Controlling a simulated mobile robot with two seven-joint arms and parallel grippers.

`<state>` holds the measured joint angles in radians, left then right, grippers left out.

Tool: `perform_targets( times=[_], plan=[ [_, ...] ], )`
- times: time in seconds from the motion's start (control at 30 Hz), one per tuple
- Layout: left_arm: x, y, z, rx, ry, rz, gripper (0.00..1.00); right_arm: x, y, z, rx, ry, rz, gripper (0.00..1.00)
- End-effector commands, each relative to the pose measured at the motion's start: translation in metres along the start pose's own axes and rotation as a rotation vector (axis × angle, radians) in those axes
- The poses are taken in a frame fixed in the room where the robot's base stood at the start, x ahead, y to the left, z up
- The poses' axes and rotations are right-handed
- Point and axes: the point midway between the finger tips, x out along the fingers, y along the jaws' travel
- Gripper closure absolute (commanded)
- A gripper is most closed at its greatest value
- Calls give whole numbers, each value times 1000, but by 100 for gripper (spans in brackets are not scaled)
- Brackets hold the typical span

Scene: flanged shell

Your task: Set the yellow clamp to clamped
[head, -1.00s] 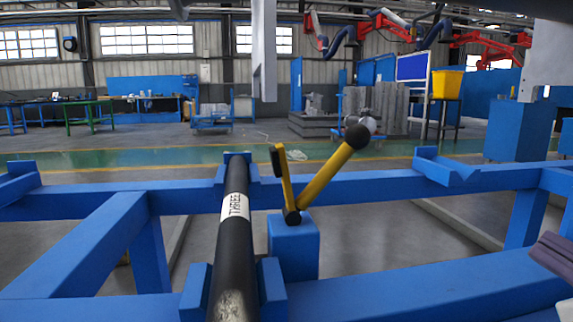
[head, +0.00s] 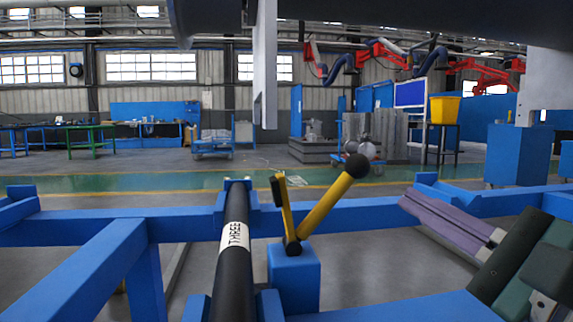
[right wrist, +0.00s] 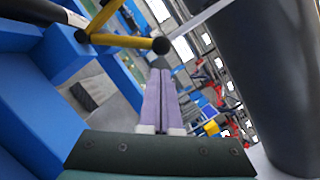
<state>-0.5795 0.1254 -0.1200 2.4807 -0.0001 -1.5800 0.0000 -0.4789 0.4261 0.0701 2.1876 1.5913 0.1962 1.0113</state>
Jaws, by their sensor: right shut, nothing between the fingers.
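The yellow clamp (head: 322,209) stands on a blue block (head: 294,276) beside a black pipe marked THREE (head: 236,236). Its lever tilts up to the right and ends in a black ball. Its shorter arm, with a black pad, points up, apart from the pipe. My right gripper (head: 404,203) has purple fingers, shut and empty, right of the ball and apart from it. In the right wrist view, the fingers (right wrist: 160,72) point towards the clamp (right wrist: 120,41), their tips just below the black ball. My left gripper is not in view.
Blue frame beams (head: 370,307) run around the pipe and block. A large dark cylindrical body (head: 400,25) hangs across the top, with a white vertical strip (head: 264,60) hanging above the pipe. A yellow bin (head: 445,109) stands far back. Space between clamp and gripper is clear.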

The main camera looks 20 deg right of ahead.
Motion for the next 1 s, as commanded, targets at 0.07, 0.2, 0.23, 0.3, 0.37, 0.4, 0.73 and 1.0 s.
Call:
perform_targets(
  times=[0.07,0.2,0.23,0.3,0.37,0.4,0.73,1.0],
  plan=[
    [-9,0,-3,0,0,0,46,16,-4,2,0,-1,-3,100],
    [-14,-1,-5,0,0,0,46,36,-2,1,0,-1,-1,100],
    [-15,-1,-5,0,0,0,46,39,-1,1,0,-1,-1,100],
    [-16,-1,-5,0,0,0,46,46,-1,0,-1,0,-1,100],
    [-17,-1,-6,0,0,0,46,50,0,0,0,0,0,100],
    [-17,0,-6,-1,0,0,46,52,0,0,0,0,0,100],
    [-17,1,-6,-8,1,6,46,54,1,-1,-1,1,1,100],
    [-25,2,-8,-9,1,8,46,55,-2,4,-21,1,7,100]
  ],
)
